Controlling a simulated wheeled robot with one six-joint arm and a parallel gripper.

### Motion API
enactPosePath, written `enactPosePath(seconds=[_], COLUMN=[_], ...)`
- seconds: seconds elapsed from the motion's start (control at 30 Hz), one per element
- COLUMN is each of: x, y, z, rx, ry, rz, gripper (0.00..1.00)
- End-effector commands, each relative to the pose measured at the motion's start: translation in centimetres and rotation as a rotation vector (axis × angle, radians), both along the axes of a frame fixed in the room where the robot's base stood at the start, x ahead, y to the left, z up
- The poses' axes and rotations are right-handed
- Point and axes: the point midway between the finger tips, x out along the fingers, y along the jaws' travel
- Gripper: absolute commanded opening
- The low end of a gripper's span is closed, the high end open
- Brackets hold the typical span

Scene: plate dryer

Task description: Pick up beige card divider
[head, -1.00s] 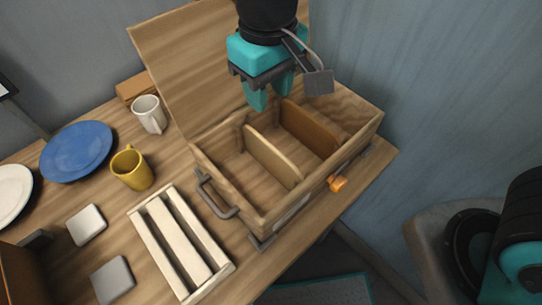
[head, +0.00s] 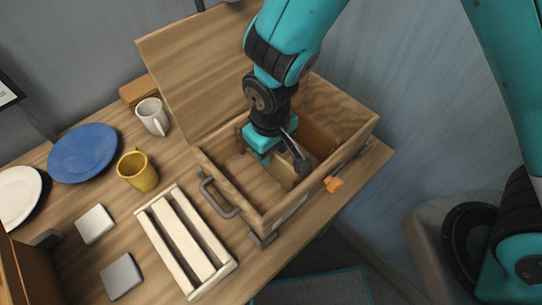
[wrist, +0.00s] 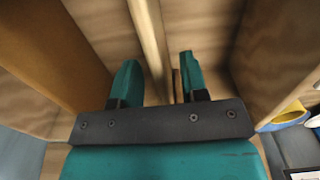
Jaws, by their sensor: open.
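The beige card divider (head: 284,176) stands upright across the inside of the open wooden box (head: 243,199), and my gripper hides much of it in the head view. My gripper (head: 264,157) is down inside the box at this divider, fingers pointing down. In the wrist view the beige divider (wrist: 149,38) runs between the two teal fingers of my open gripper (wrist: 158,68), with one finger on each side. A small gap shows beside the right finger; I cannot tell whether the left finger touches.
A darker brown divider (wrist: 58,48) stands in the same box. The raised lid (head: 195,75) is behind it. A white slatted rack (head: 185,243), yellow mug (head: 138,171), white mug (head: 153,117) and blue plate (head: 83,152) are to the left.

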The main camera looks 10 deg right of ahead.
Motion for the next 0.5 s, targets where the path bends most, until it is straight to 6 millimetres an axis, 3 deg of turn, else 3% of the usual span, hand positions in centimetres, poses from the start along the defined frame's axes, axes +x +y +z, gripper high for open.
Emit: enactPosePath(seconds=[0.13, 0.4, 0.5], x=[0.0, 0.0, 0.0], y=[0.0, 0.1, 0.1], z=[-1.4, -1.8, -1.8], rx=[0.0, 0.001, 0.001], ry=[0.0, -0.002, -0.002], rz=[0.0, 0.001, 0.001], gripper=[0.4, 0.4, 0.17])
